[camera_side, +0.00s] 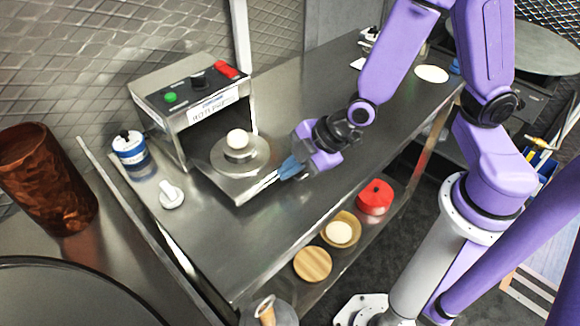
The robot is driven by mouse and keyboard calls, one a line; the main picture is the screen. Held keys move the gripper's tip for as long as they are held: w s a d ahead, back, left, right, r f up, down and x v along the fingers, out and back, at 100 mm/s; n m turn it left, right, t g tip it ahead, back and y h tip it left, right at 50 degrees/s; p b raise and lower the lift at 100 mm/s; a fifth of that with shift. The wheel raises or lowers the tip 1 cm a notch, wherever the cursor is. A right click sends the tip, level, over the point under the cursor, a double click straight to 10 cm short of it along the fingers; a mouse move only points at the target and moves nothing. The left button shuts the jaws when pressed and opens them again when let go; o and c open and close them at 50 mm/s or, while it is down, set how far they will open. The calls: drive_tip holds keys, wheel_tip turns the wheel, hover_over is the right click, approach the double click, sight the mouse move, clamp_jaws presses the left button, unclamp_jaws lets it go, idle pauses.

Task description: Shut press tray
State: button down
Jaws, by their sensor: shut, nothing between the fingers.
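The roti press (195,95) is a steel box with green, black and red controls on its sloped top. Its tray (247,190) is slid out at the front, over the steel counter. A round steel plate (222,158) on the tray carries a white dough ball (238,139). My gripper (288,170) is shut and empty, with its blue fingertips at the right front edge of the tray. I cannot tell whether they touch it.
A blue-and-white tin (130,149) and a pale knobbed tool (171,194) stand left of the press. A copper vessel (45,180) is at far left. The counter (225,255) is clear in front. A red container (375,196) and bowl (341,230) sit on the lower shelf.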

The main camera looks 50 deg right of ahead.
sight(238, 127)
drive_tip(key=w, duration=1.7)
drive_tip(key=shift+w, duration=0.2)
idle(0.4)
drive_tip(key=shift+r, duration=0.1)
